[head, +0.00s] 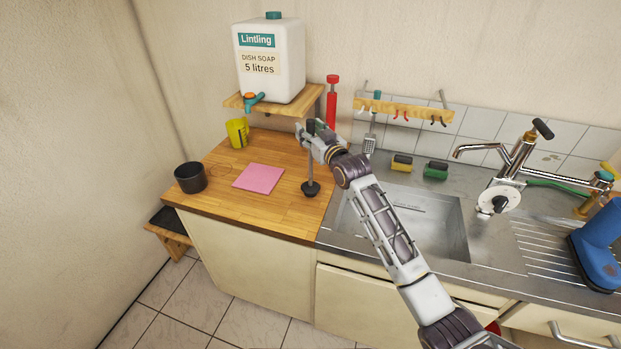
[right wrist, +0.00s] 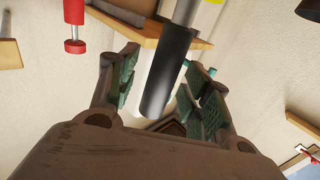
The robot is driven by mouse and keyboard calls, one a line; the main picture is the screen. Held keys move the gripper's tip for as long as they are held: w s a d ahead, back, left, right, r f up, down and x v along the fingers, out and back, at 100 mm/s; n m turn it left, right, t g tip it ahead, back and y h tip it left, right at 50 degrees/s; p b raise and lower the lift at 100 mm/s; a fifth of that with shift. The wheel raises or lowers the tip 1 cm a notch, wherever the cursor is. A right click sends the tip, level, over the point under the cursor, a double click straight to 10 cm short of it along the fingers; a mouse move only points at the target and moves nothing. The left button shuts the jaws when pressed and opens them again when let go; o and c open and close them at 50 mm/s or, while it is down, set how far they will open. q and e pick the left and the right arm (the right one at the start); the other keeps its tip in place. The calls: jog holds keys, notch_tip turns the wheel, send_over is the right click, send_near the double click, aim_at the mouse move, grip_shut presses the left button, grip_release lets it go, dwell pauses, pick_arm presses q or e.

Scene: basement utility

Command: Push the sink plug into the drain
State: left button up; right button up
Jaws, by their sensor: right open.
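A long-stemmed black plug (head: 311,188), which looks like the sink plug, stands upright on the wooden worktop, left of the sink. Its thin grey rod rises to my right gripper (head: 318,129). In the right wrist view, its black handle (right wrist: 165,80) stands between the two fingers of my right gripper (right wrist: 160,88). The fingers are open, with gaps visible beside the handle. The steel sink basin (head: 440,222) is right of the plug, partly behind my right arm. I cannot make out the drain. My left gripper is not in view.
A pink cloth (head: 259,179), a black cup (head: 190,177) and a yellow cup (head: 237,132) are on the worktop (head: 285,220). A dish soap canister (head: 270,65) stands on a shelf above. A tap (head: 500,165) and sponges (head: 436,170) are behind the sink; a blue boot (head: 600,248) is right.

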grip_shut()
jog(key=shift+r, duration=0.1)
dwell(0.3)
jog(key=shift+r+b, duration=0.55)
jog(key=shift+r, duration=4.4)
jog(key=shift+d, duration=0.1)
